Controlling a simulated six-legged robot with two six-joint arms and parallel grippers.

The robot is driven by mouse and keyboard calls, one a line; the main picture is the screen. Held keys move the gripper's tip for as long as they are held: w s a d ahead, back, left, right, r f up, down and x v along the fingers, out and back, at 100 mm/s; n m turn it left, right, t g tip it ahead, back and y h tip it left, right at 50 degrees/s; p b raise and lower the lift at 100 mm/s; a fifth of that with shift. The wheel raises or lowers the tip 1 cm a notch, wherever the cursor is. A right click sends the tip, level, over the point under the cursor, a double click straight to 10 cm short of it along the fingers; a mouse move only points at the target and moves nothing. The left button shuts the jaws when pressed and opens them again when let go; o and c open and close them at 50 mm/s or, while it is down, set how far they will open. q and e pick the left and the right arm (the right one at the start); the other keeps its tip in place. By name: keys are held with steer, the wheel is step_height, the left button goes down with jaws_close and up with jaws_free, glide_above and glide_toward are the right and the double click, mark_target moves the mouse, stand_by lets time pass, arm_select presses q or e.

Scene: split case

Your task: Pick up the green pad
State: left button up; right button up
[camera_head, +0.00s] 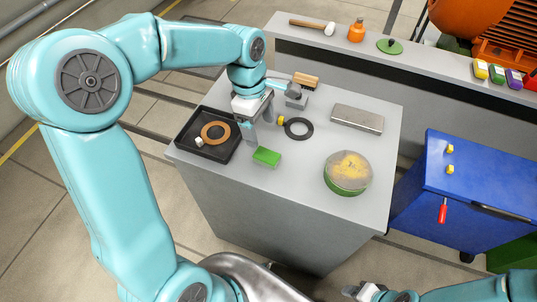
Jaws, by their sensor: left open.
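The green pad (266,157) is a small rectangular block lying flat on the grey worktop (300,185), close to the black tray. My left gripper (262,125) is above the worktop, just behind the pad in the picture and apart from it. Its jaws are open, and I see nothing held between them. My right gripper (356,291) shows only in small part at the bottom edge, far from the pad, and its jaws cannot be made out.
A black tray (182,147) holds a copper-coloured ring (216,126). A black ring (305,133), a brush (306,80), a metal box (357,120) and a round green-sided tin (348,186) stand on the worktop. A blue cabinet (455,170) is to the right. The worktop's front middle is clear.

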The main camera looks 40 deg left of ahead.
arm_select(q)
glide_above(266, 155)
steer(key=f, duration=0.6)
steer(key=shift+s+a, duration=0.15)
steer(key=shift+a, duration=0.2)
steer(key=shift+s+d+f, duration=0.2)
steer(key=shift+s+f, duration=0.1)
steer(key=f, duration=0.2)
steer(key=w+f+p, duration=0.1)
steer(key=f, duration=0.2)
steer(key=shift+s+d+f, duration=0.1)
steer(key=shift+d, duration=0.05)
steer(key=c, duration=0.9)
steer(key=shift+c, duration=1.1)
